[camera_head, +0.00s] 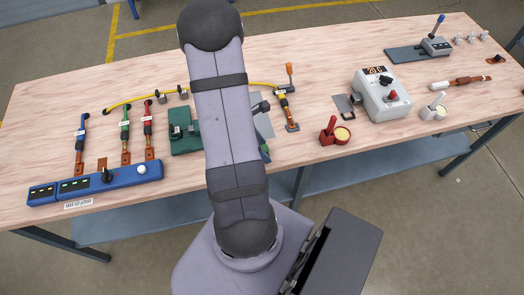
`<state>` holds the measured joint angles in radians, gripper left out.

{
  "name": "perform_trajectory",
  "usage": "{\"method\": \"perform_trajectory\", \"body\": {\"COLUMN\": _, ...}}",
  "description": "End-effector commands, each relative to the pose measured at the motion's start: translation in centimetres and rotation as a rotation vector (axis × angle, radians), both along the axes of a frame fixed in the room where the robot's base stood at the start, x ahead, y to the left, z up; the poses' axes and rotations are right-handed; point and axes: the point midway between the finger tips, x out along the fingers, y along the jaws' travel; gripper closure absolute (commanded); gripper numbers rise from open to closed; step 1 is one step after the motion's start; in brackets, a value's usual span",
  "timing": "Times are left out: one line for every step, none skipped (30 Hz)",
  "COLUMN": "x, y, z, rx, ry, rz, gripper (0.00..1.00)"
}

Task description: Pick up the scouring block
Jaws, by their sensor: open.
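I cannot tell for certain which item is the scouring block. A small green piece (265,151) shows just right of my arm, mostly hidden behind it. A small brown piece (102,164) lies behind the blue control box. My arm rises through the middle of the view and covers the centre of the table. My gripper is hidden behind the arm, so its jaws and its place relative to these items do not show.
The wooden table (330,60) holds a blue control box (110,180), a green device (184,138), a yellow hose (220,84), a grey box with a display (382,97), and a red-handled piece (329,131). Bare tabletop lies at the back centre and front right.

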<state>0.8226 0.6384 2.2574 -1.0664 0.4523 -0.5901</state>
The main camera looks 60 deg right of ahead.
Motion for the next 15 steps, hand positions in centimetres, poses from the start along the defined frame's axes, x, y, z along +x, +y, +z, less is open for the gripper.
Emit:
{"method": "perform_trajectory", "body": {"x": 0.01, "y": -0.01, "z": 0.0, "rx": 0.0, "ry": 0.0, "rz": 0.0, "gripper": 0.52}}
{"method": "perform_trajectory", "body": {"x": 0.02, "y": -0.01, "z": 0.01, "rx": -0.001, "ry": -0.001, "rz": 0.0, "gripper": 0.52}}
{"method": "perform_trajectory", "body": {"x": 0.02, "y": -0.01, "z": 0.02, "rx": -0.001, "ry": -0.001, "rz": 0.0, "gripper": 0.52}}
{"method": "perform_trajectory", "body": {"x": 0.02, "y": -0.01, "z": 0.02, "rx": -0.001, "ry": -0.001, "rz": 0.0, "gripper": 0.52}}
{"method": "perform_trajectory", "body": {"x": 0.02, "y": -0.01, "z": 0.02, "rx": 0.0, "ry": 0.0, "rz": 0.0, "gripper": 0.54}}
{"method": "perform_trajectory", "body": {"x": 0.02, "y": -0.01, "z": 0.02, "rx": 0.0, "ry": 0.0, "rz": 0.0, "gripper": 0.64}}
{"method": "perform_trajectory", "body": {"x": 0.02, "y": -0.01, "z": 0.03, "rx": 0.0, "ry": 0.0, "rz": 0.0, "gripper": 0.71}}
{"method": "perform_trajectory", "body": {"x": 0.02, "y": -0.01, "z": 0.03, "rx": 0.0, "ry": 0.0, "rz": 0.0, "gripper": 0.78}}
{"method": "perform_trajectory", "body": {"x": 0.03, "y": 0.0, "z": 0.02, "rx": 0.0, "ry": 0.0, "rz": 0.0, "gripper": 0.87}}
{"method": "perform_trajectory", "body": {"x": 0.02, "y": 0.01, "z": 0.02, "rx": 0.0, "ry": 0.0, "rz": 0.0, "gripper": 0.95}}
{"method": "perform_trajectory", "body": {"x": 0.03, "y": 0.0, "z": 0.03, "rx": 0.0, "ry": 0.0, "rz": 0.0, "gripper": 0.96}}
{"method": "perform_trajectory", "body": {"x": 0.02, "y": 0.0, "z": 0.04, "rx": 0.0, "ry": 0.0, "rz": 0.0, "gripper": 0.96}}
{"method": "perform_trajectory", "body": {"x": 0.02, "y": 0.0, "z": 0.04, "rx": 0.0, "ry": 0.0, "rz": 0.0, "gripper": 0.96}}
{"method": "perform_trajectory", "body": {"x": 0.03, "y": 0.0, "z": 0.05, "rx": 0.0, "ry": 0.0, "rz": 0.0, "gripper": 0.96}}
{"method": "perform_trajectory", "body": {"x": 0.03, "y": 0.0, "z": 0.05, "rx": 0.0, "ry": 0.0, "rz": 0.0, "gripper": 0.96}}
